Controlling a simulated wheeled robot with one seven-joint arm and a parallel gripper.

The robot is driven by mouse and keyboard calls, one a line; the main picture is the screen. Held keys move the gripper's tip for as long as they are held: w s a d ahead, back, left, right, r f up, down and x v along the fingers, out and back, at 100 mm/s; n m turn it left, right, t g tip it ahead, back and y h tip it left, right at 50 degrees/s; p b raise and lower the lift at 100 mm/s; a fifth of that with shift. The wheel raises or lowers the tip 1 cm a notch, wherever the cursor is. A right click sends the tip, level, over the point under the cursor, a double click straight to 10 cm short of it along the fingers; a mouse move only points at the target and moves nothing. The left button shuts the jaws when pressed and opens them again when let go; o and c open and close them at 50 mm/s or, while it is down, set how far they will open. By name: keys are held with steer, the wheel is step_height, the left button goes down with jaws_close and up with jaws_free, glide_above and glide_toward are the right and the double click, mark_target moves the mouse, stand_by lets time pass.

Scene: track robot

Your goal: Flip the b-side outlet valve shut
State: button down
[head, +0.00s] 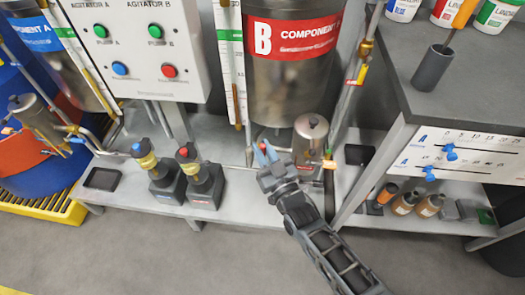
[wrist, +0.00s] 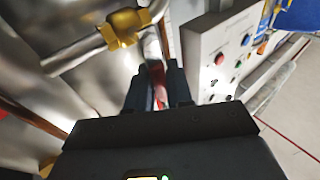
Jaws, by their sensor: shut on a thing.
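The B tank (head: 292,75) is a steel vessel with a red "COMPONENT B" band, standing on the grey bench. My gripper (head: 265,152) is below it, beside a small steel canister. Its fingers (wrist: 158,88) are closed around a red lever (wrist: 156,70) in the wrist view. In the head view only a small bit of red shows between the fingertips. A brass valve body (wrist: 125,28) on a steel pipe is just beyond the fingers in the wrist view. The fingers hide most of the lever, so I cannot tell its exact angle.
The steel canister (head: 310,138) stands close right of my gripper. Two pumps (head: 202,180) are on the bench to the left, below the agitator panel (head: 135,45). A grey worktop (head: 460,85) with a lower shelf is at right. The floor in front is clear.

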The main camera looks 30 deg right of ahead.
steer(key=c, duration=1.1)
jaws_free()
steer(key=shift+c, duration=0.2)
steer(key=s+f, duration=0.1)
steer(key=s, duration=0.6)
steer(key=shift+s+a+f, duration=0.15)
steer(key=shift+s, duration=0.25)
steer(key=s+r+g+p, duration=0.1)
steer(key=s+r, duration=0.3)
steer(key=s, duration=0.6)
steer(key=s+r+g+p, duration=0.15)
steer(key=s+r, duration=0.25)
steer(key=s, duration=0.6)
steer(key=s+r+g+p, duration=0.2)
steer(key=s+r, duration=1)
steer(key=r, duration=0.4)
steer(key=shift+a+r+n+y, duration=0.2)
steer(key=shift+n+y, duration=0.1)
